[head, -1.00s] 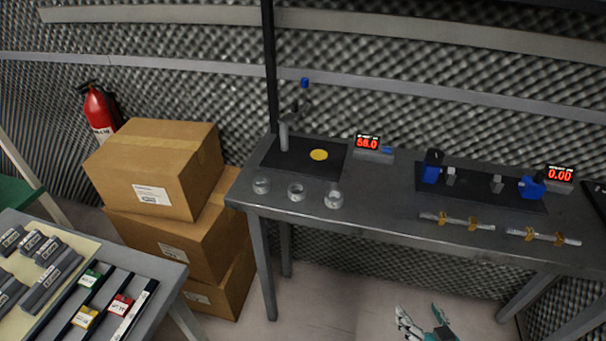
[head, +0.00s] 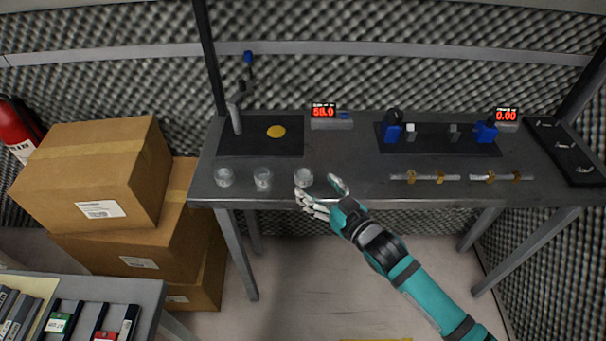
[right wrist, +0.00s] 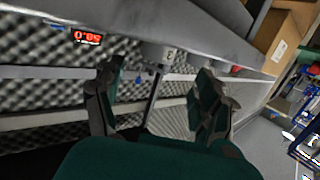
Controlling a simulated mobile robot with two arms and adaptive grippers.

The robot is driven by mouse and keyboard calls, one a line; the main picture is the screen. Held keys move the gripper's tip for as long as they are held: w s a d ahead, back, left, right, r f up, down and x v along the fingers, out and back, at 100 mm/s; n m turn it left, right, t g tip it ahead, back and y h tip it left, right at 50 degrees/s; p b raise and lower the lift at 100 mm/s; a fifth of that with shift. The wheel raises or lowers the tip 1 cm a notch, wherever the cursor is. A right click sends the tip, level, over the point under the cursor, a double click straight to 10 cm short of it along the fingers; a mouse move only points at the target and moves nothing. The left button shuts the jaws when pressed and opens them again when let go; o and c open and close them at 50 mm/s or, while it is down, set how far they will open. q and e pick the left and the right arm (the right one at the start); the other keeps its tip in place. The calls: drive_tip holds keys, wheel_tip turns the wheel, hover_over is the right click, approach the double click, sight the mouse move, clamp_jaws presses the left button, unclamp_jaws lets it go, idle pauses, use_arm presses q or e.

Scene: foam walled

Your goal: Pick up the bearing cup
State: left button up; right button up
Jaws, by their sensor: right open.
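Three small silvery round cups stand in a row along the front left of the grey table (head: 345,185): a left cup (head: 224,177), a middle cup (head: 263,179) and a right cup (head: 304,176). My right gripper (head: 317,188) is open at the table's front edge, its fingers spread close to the right cup. In the right wrist view a cup (right wrist: 158,54) shows beyond and between the open fingers (right wrist: 160,80). Nothing is in the grip. I cannot tell whether a finger touches the cup. My left gripper is not in view.
Behind the cups lie a black mat (head: 235,146) with a stand and yellow disc (head: 276,131), and a red-digit display (head: 323,111). Blue devices (head: 393,128) and brass-fitted rods (head: 440,177) are to the right. Cardboard boxes (head: 95,180) stand left of the table.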

sight(300, 170)
drive_tip(key=shift+p+x, duration=0.45)
drive_tip(key=shift+x, duration=2.7)
drive_tip(key=shift+d, duration=0.25)
drive_tip(key=c, duration=1.4)
